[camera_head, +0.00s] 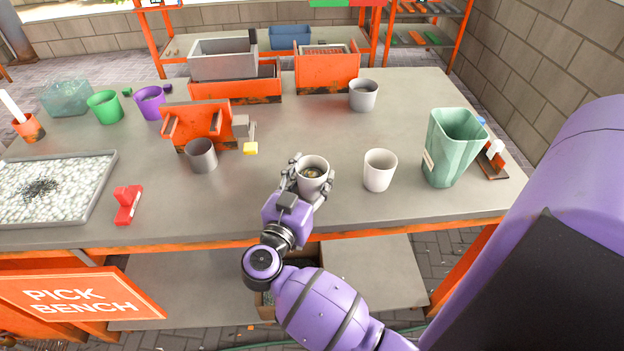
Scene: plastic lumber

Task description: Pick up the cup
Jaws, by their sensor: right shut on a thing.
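A light grey-white cup (313,178) with something brownish inside stands upright between the fingers of my right gripper (309,175), near the front of the bench. The gripper is shut on this cup, its fingers on either side. I cannot tell whether the cup's base touches the bench top. A plain whitish cup (379,171) stands just right of it, apart from the gripper. A grey cup (363,95) stands farther back, and a darker grey cup (201,156) stands to the left. My left gripper is not in view.
The bench (440,205) has a green bin (452,150) at right and an orange fixture (205,125) at left. A pebble-filled tray (95,206), a red clamp-like piece (128,205), green (105,107) and purple (150,103) cups lie left. Orange boxes (327,72) stand behind. The middle is clear.

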